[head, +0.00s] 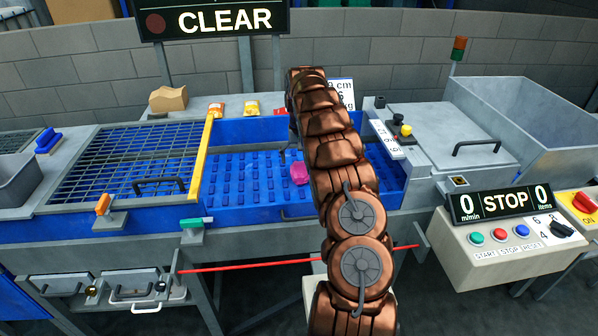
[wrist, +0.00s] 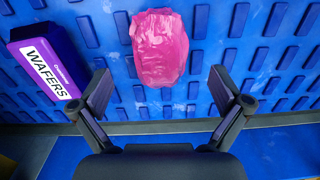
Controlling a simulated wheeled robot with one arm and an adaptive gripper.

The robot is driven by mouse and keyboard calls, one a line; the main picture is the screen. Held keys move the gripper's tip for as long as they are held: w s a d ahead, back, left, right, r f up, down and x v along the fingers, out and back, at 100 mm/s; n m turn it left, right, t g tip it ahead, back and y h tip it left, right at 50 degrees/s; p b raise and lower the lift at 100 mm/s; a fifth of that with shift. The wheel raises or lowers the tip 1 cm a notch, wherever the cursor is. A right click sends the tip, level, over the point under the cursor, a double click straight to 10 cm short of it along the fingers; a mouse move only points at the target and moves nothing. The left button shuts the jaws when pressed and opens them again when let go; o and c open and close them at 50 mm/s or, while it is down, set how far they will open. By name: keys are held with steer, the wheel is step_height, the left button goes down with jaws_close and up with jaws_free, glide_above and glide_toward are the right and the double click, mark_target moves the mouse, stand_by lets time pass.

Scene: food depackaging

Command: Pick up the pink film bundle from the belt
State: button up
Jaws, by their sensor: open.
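The pink film bundle (wrist: 159,48) lies on the blue belt (wrist: 222,45) at the top middle of the wrist view. My gripper (wrist: 168,92) is open and empty, with its two fingers spread wide below the bundle in the picture and the bundle roughly centred ahead of the gap. In the head view the pink bundle (head: 299,173) lies on the belt just left of my arm.
A purple wafers box (wrist: 44,62) lies left of the bundle on the belt. A yellow bar (head: 202,158) and a mesh guard (head: 125,162) stand at the belt's left. A control box (head: 505,232) reading STOP stands at the right. The belt's left part is clear.

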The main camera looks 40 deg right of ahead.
mark_target(299, 167)
steer(key=shift+w+f+p, duration=0.15)
steer(key=shift+f+p, duration=0.5)
steer(key=shift+f, duration=1.45)
steer(key=shift+c, duration=0.4)
steer(key=c, duration=1)
steer(key=shift+o, duration=0.2)
steer(key=shift+r, duration=0.1)
